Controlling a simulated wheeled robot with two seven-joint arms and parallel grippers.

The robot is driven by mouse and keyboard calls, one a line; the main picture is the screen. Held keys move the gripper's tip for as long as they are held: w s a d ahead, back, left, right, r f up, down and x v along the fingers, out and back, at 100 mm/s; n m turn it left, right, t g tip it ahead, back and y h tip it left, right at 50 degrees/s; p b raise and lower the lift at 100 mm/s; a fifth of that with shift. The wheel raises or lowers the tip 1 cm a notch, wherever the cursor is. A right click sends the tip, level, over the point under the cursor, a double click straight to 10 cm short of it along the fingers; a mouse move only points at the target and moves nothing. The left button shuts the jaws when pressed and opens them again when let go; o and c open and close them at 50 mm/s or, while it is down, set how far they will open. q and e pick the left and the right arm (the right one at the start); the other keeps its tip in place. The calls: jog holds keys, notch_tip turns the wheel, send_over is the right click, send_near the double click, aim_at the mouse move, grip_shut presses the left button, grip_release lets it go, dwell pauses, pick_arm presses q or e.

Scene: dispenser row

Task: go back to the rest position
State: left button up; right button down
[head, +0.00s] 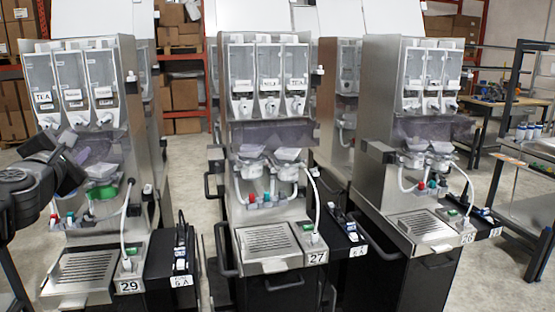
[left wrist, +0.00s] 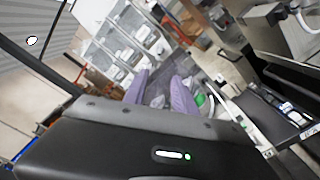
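My left gripper (head: 70,158) is at the left edge of the head view, in front of the left dispenser (head: 130,100), which is numbered 29. In the left wrist view, its two purple fingers (left wrist: 161,92) stand apart with nothing held between them. Dispenser parts show behind them; whether the fingers touch anything is unclear. My right gripper is in neither view.
The middle dispenser (head: 222,90), numbered 27, and the right dispenser (head: 380,95), numbered 26, stand alongside, with drip trays and handles jutting forward. Shelves with cardboard boxes (head: 184,95) are behind. A metal workbench (head: 525,190) is at right.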

pick_arm(q)
jog(key=w+d+f+m+g+h, duration=0.1)
jog(key=w+d+f+m+g, duration=0.15)
jog(key=f+m, duration=0.65)
jog(key=w+d+f+m+g+h, duration=0.15)
jog(key=d+f, duration=0.25)
jog(key=f, duration=1)
jog(key=s+d+f+m+g+h, duration=0.15)
jog(key=d+f+m, duration=0.35)
jog(key=f, duration=0.7)
jog(key=s+d+f+m+g+h, duration=0.1)
jog(key=s+d+f+m+g, duration=0.15)
jog(key=d+f, duration=0.75)
jog(key=s+d+f+m+g+h, duration=0.1)
jog(key=s+d+f+m+h, duration=0.1)
jog(key=s+d+f, duration=0.45)
jog(key=s+d+f+m+g+h, duration=0.1)
jog(key=s+f+m+g, duration=0.2)
jog(key=f, duration=0.7)
jog(key=s+d+f+m+g, duration=0.1)
jog(key=s+d+f, duration=0.2)
jog(key=s, duration=0.4)
jog(key=s+d+f+m+g+h, duration=0.1)
jog(key=s+d+f+g, duration=0.1)
jog(key=s+d+f, duration=0.2)
jog(key=s+d+f+m+g+h, duration=0.1)
jog(key=s+d+f, duration=0.3)
jog(key=s, duration=0.6)
jog(key=shift+s, duration=0.2)
